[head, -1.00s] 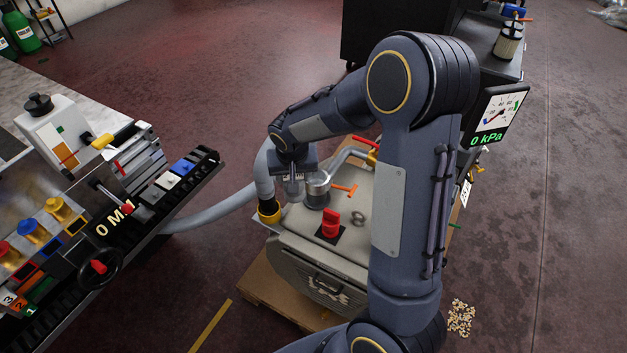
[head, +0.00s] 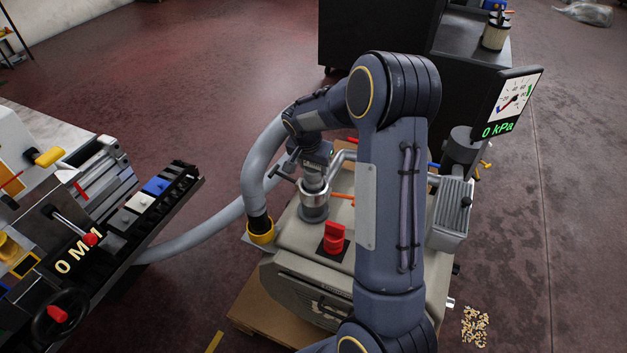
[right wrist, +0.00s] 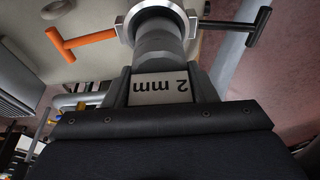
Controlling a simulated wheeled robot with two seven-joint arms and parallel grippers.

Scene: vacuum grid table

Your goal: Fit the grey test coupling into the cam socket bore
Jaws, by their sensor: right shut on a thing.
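My right gripper (head: 315,165) is shut on the grey test coupling (head: 314,184), with the arm reaching over from the right. The coupling is upright over the metal cam socket (head: 314,212) on the pump's top. In the right wrist view, the coupling's grey cylinder (right wrist: 160,42) meets the socket's bright ring (right wrist: 124,28), with a plate marked "2 mm" between the jaws. Its lower end is hidden at the ring, so I cannot tell how deep it sits. An orange cam lever (right wrist: 82,40) and a dark cam lever (right wrist: 230,27) stick out to either side. My left gripper is not in view.
A red knob (head: 334,236) stands on the pump in front of the socket. A grey hose with a yellow collar (head: 261,232) is close at the left. A gauge (head: 513,103) reading 0 kPa is at the right, and a grid table (head: 120,235) at the left.

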